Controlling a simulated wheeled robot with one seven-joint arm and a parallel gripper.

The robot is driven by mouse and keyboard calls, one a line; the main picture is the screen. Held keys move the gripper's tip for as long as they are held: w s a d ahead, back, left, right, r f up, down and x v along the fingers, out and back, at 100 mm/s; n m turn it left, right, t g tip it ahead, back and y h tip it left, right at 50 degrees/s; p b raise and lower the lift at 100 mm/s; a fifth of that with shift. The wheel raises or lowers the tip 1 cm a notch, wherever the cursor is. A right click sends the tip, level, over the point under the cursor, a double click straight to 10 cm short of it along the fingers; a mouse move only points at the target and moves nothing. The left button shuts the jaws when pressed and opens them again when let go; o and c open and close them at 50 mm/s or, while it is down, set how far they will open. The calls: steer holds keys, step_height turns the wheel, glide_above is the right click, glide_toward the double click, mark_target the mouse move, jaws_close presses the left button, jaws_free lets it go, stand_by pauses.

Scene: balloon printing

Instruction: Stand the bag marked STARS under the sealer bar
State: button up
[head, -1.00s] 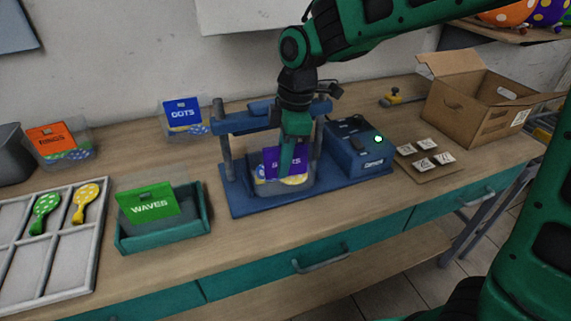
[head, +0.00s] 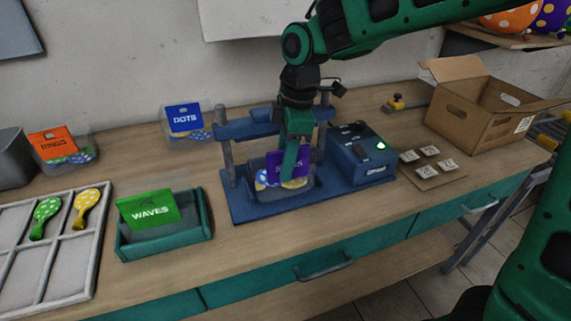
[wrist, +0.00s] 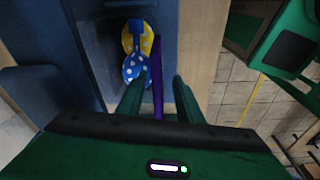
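The bag with the purple header card (head: 274,164) stands upright in the holder on the blue sealer's base (head: 250,209), below and a little in front of the sealer bar (head: 238,130). Its label is mostly covered by my gripper, and colored balloons show inside. My gripper (head: 290,178) is at the card from above. In the wrist view the purple card (wrist: 158,75) lies between my two fingers (wrist: 158,98). The fingers are apart, with a gap showing between the card and the right finger. A blue and a yellow dotted balloon (wrist: 134,68) show beside it.
The sealer's two posts stand close on either side of my gripper, with its control box (head: 362,160) to the right. The WAVES bag (head: 150,208) sits in a teal tray (head: 165,248) to the left. The DOTS bag (head: 184,118), RINGS bag (head: 55,143) and cardboard box (head: 470,117) stand farther off.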

steer(key=r, duration=0.3)
steer(key=d+r, duration=0.1)
steer(key=r, duration=0.5)
steer(key=shift+w+d+r, duration=0.15)
steer(key=shift+d, duration=0.05)
